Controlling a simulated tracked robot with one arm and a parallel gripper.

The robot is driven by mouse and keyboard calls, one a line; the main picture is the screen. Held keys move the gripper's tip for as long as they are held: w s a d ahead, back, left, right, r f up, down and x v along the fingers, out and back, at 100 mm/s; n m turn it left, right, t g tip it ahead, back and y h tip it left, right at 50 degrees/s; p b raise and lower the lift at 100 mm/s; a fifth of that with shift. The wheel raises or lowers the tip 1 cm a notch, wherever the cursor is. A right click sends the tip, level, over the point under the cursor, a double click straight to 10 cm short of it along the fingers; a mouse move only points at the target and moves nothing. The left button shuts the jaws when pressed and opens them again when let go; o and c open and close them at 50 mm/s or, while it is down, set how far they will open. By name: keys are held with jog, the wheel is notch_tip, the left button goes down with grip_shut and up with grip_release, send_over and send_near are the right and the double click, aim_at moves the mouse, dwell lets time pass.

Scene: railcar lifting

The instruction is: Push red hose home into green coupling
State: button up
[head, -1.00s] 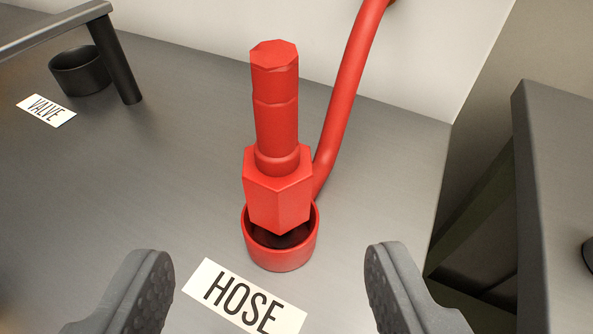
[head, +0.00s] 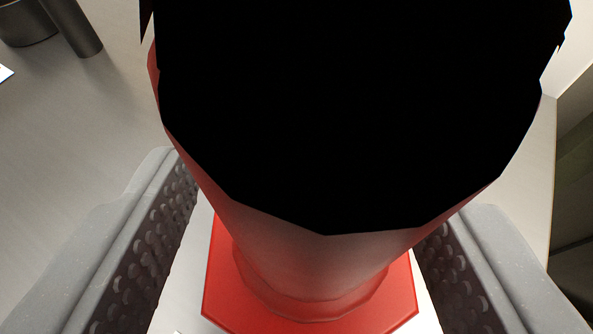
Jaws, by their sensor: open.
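The red hose end (head: 310,265) fills the middle of the head view, very close to the camera. Its upper part shows as a large black area, and its red hex nut (head: 235,290) shows below. My gripper (head: 305,235) is open, with one grey ridged finger on each side of the hose end. A gap shows between the left finger and the hose; on the right I cannot tell whether the finger touches it. The red holder cup is hidden. The green coupling is not in view.
A dark cup (head: 28,22) and a dark post (head: 72,25) stand at the upper left on the grey surface (head: 75,125). A dark edge or recess (head: 575,220) lies at the far right. Part of a white label shows at the left edge.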

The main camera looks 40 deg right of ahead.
jog(key=shift+w+d+f, duration=0.2)
jog(key=shift+w+d, duration=0.1)
jog(key=shift+w, duration=0.05)
jog(key=c, duration=1.2)
jog(key=shift+o, duration=0.2)
jog(key=shift+r, duration=0.15)
